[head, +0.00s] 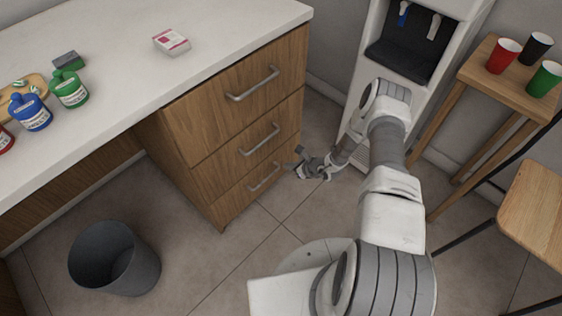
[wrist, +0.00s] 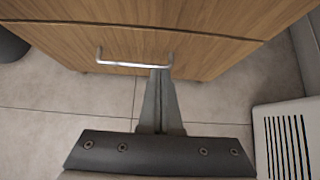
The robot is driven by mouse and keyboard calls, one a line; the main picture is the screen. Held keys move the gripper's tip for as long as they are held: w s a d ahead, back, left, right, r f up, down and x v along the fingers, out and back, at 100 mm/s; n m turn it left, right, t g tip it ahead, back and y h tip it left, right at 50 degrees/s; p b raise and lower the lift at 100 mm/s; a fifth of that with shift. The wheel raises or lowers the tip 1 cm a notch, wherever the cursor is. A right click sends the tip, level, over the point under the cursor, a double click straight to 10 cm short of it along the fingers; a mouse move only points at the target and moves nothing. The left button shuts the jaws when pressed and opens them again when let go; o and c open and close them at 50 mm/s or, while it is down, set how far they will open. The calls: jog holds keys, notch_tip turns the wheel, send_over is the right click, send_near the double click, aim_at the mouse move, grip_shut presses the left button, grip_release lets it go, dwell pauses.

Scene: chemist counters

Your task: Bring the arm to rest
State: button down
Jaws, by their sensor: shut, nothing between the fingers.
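My arm (head: 388,150) reaches forward from my base and bends down beside the water dispenser in the head view. My gripper (head: 297,164) is low, close to the lowest drawer of the wooden cabinet. In the wrist view my gripper (wrist: 160,75) is shut and empty, its fingers together. The fingertips overlap the right end of a metal drawer handle (wrist: 125,64) in that picture. I cannot tell whether they touch it. The same lowest handle shows in the head view (head: 264,177). All the drawers look closed.
A white counter (head: 215,30) tops the wooden drawers (head: 200,160) at left. A dark bin (head: 113,258) stands on the floor at lower left. The water dispenser (head: 410,55) stands behind my arm. A wooden stool (head: 480,68) with cups and a chair (head: 535,205) stand at right.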

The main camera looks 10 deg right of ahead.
jog(key=v, duration=0.4)
jog(key=shift+p, duration=0.4)
jog(key=shift+w, duration=0.1)
